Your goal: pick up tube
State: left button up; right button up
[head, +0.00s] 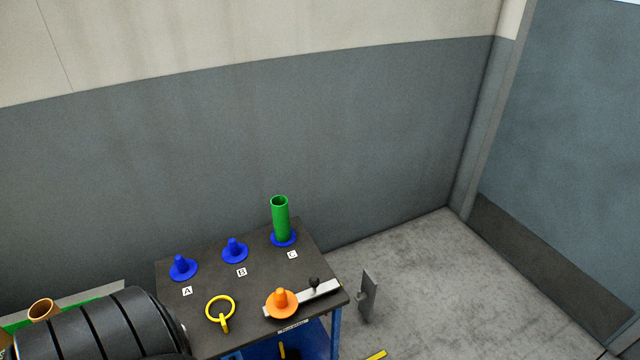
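A green tube (281,219) stands upright at the blue peg base marked C, on the dark top of a small table (240,283). Its open top end faces up, and the blue base (292,240) shows around its foot. A brown tube-like piece (42,311) with an open end shows at the lower left, partly hidden by a black ribbed arm part of mine. Neither of my grippers is visible, and nothing touches the green tube.
Blue pegs A (182,267) and B (235,250) are bare. A yellow ring (220,309) and an orange cone piece (281,303) by a light metal bar (320,290) occupy the front. A grey plate (369,294) stands right of the table. A wall rises behind.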

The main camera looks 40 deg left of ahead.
aim_at(279, 204)
jog(key=i+l, duration=0.1)
jog(key=i, duration=0.45)
jog(key=i+u, duration=0.1)
jog(key=i, duration=0.45)
jog(key=i+u, duration=0.25)
jog(key=u, duration=0.15)
jog(key=i+l+u, duration=0.2)
jog(key=u, duration=0.2)
jog(key=i+l+u, duration=0.2)
jog(key=u, duration=0.2)
jog(key=i+l+u, duration=0.2)
jog(key=u, duration=0.2)
